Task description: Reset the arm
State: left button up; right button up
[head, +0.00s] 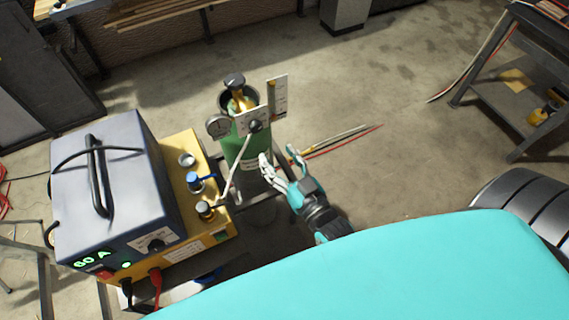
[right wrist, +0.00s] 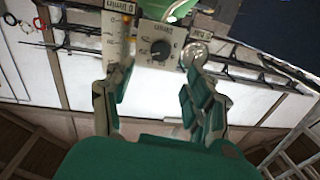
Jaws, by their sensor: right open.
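My right gripper (head: 280,158) is open and empty, just right of the green gas cylinder (head: 237,147) in the head view. In the right wrist view my right gripper (right wrist: 158,76) shows its two fingers spread apart. Between and beyond them is the regulator panel with a black knob (right wrist: 159,48). The regulator panel (head: 252,121) also shows on the cylinder's top in the head view. A flow tube (right wrist: 115,35) and a round gauge (right wrist: 195,52) flank the knob. I cannot tell whether a finger touches any of these. My left gripper is not in view.
A grey and yellow welding machine (head: 112,190), its display reading 60 A, stands left of the cylinder. Rods (head: 335,140) lie on the floor behind my gripper. A dark metal table (head: 515,90) is at the right. The middle floor is largely clear.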

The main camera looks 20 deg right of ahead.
jog(key=shift+s+d, duration=0.15)
jog(key=shift+s, duration=0.95)
jog(key=s+f+n+g+b, duration=0.1)
jog(key=s+f+g+b, duration=0.25)
jog(key=f, duration=1.45)
jog(key=s+f+g+b, duration=0.3)
jog(key=s+f+g, duration=0.2)
jog(key=f, duration=1.4)
pick_arm(q)
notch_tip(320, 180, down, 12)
jog(key=b, duration=0.5)
jog(key=shift+b, duration=0.3)
pick_arm(e)
jog(key=s+d+f+g+h, duration=0.1)
jog(key=s+d+f+g, duration=0.2)
jog(key=s+f, duration=0.8)
jog(key=s+d+f+n+g+h, duration=0.1)
jog(key=s+d+f+g, duration=0.3)
jog(key=s+f, duration=0.8)
jog(key=shift+f+g, duration=0.2)
jog(key=shift+g, duration=0.45)
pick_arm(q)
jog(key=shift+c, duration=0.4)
